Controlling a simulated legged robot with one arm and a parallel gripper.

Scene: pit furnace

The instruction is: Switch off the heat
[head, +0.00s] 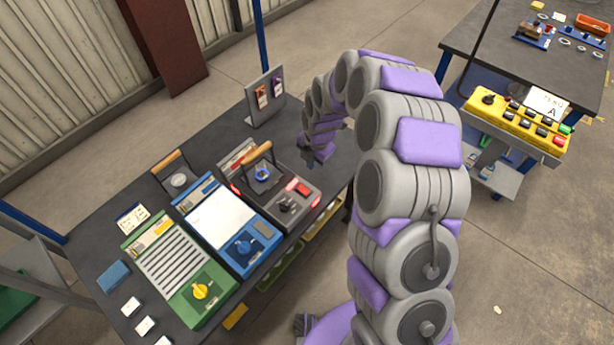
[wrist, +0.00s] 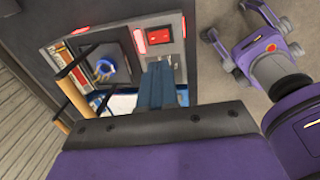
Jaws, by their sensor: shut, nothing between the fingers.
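The grey furnace unit (head: 262,202) stands on the dark table, with a pit holding a small blue item (head: 262,173). A red switch (head: 303,189) and a black control (head: 287,204) are on its right part. In the wrist view the red switch (wrist: 158,37) sits on a pale panel beside a lit red lamp (wrist: 139,41); the switch's position is unclear. The pit's blue item (wrist: 104,68) also shows there. My gripper (head: 308,162) is shut and empty, close to the unit's far right corner. In the wrist view its fingers (wrist: 160,75) overlap the panel, hiding part of it; contact is unclear.
A blue unit with a blue knob (head: 242,246) and a green unit with a yellow knob (head: 200,290) stand left of the furnace. A wooden handle (head: 258,155) rises near the pit. An upright grey stand (head: 266,97) is behind. A yellow button panel (head: 515,122) is right.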

